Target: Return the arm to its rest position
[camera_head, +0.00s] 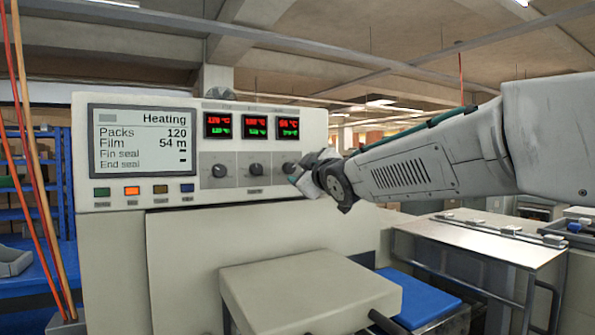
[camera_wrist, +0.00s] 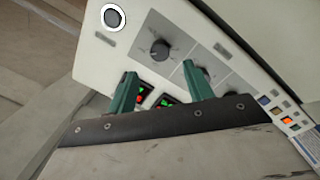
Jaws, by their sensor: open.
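My gripper (camera_head: 303,178) is at the front of the cream control panel (camera_head: 340,215), close to the right-hand dark knob (camera_head: 288,168). My arm reaches in from the right. In the wrist view, its two green fingers (camera_wrist: 160,82) are apart with nothing held between them. A dark knob (camera_wrist: 160,50) shows beyond the gap between the fingertips, and another knob is partly hidden by the right finger. I cannot tell whether a finger touches the panel.
A screen (camera_head: 143,155) reads "Heating", left of three lit temperature displays (camera_head: 255,126). The middle (camera_head: 256,170) and left (camera_head: 219,170) knobs are clear. Below stand a cream block (camera_head: 310,285), a blue surface (camera_head: 418,298) and a metal table (camera_head: 485,240). Orange cables hang at left.

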